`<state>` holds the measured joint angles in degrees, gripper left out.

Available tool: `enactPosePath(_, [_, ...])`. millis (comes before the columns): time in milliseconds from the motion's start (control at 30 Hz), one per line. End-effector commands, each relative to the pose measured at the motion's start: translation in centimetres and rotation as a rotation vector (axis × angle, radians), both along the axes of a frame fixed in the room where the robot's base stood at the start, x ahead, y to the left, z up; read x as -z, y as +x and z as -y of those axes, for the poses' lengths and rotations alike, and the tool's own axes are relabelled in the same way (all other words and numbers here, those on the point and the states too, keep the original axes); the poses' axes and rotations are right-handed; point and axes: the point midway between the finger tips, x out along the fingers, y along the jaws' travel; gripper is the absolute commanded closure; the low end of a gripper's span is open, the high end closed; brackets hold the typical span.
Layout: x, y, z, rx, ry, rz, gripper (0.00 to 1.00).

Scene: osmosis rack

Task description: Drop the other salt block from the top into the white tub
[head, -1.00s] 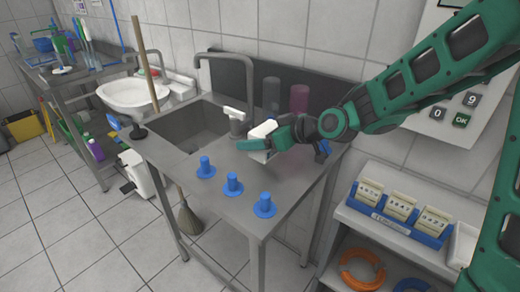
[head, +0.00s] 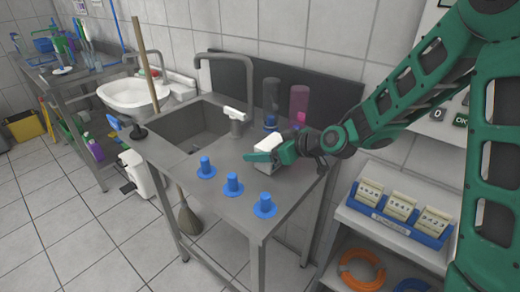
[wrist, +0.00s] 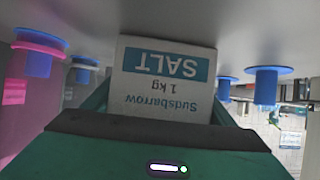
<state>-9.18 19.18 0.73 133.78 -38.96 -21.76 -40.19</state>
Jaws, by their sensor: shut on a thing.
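My gripper (head: 264,157) is shut on a white salt block (head: 270,143) over the right part of the steel counter (head: 215,185). In the wrist view the block (wrist: 165,75) fills the middle between the jaws. Its blue and white label, reading "SALT" and "1 kg", appears upside down. The fingers hide part of the block in the head view, and I cannot tell whether it touches the counter. A white bin-like container (head: 136,174) stands on the floor left of the counter. I cannot tell whether it is the white tub.
Several blue pegs, one at the front corner (head: 264,206), stand on the counter. Clear (head: 271,95) and pink (head: 299,102) cylinders stand behind my gripper. A tap arches over the sink (head: 185,128). A blue tray (head: 398,218) of labelled packs sits on the right shelf.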

Motion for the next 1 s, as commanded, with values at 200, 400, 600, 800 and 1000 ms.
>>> enactPosePath(200, [0.2,0.0,0.0,0.0,0.0,0.0,0.03])
enactPosePath(400, [0.2,0.0,0.0,0.0,0.0,0.0,0.03])
enactPosePath(600, [-0.3,-0.2,0.3,0.001,0.0,0.0,0.03])
enactPosePath(800, [-1.8,-1.9,2.4,0.003,0.0,0.001,0.03])
enactPosePath(1000, [-3.7,-4.0,5.2,0.003,0.0,0.0,0.03])
